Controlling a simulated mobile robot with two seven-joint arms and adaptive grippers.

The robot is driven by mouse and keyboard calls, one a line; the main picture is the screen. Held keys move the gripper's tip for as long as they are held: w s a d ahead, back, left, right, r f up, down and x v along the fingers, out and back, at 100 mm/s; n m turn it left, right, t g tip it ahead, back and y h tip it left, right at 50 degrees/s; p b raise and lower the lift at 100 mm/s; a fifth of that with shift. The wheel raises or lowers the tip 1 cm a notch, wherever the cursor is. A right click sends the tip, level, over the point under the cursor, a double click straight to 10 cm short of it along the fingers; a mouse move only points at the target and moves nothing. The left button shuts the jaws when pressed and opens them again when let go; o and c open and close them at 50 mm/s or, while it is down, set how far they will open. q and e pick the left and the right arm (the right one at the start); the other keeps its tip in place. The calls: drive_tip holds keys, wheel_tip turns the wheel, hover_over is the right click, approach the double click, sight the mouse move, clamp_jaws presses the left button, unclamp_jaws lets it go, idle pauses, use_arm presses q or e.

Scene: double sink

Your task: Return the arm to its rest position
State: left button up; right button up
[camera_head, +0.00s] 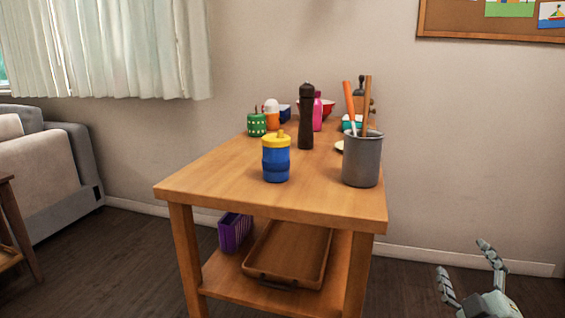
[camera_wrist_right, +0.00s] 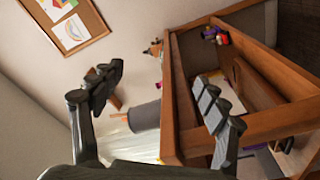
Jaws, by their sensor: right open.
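My right gripper (camera_head: 470,272) is at the lower right of the head view, to the right of the wooden table (camera_head: 225,187) and below its top. Its two fingers are spread, with nothing between them. The right wrist view shows the same open fingers (camera_wrist_right: 155,100), with the tilted table frame (camera_wrist_right: 172,100) and the grey container (camera_wrist_right: 146,117) beyond them. The gripper appears apart from the table. My left gripper is not in view.
A tray (camera_head: 290,250) and purple basket (camera_head: 234,231) are below. Floor right of the table is clear.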

drive_tip(key=s+f+m+g, duration=0.2)
drive_tip(key=f+g, duration=0.1)
drive_tip(key=f, duration=0.4)
drive_tip(key=s+f+m+g, duration=0.1)
drive_tip(key=s+f+g, duration=0.1)
drive_tip(key=f, duration=0.4)
drive_tip(key=s+a+f+m+g+y, duration=0.1)
drive_tip(key=s+a+f+g, duration=0.3)
drive_tip(key=s+f, duration=0.6)
drive_tip(key=s+a+f+m+g+y, duration=0.1)
drive_tip(key=s+a+f+g, duration=0.3)
drive_tip(key=s+f, duration=0.6)
wheel_tip(320, 180, down, 2)
drive_tip(key=shift+a+m+g, duration=0.35)
drive_tip(key=shift+m+g, duration=0.45)
drive_tip(key=shift+g, duration=0.3)
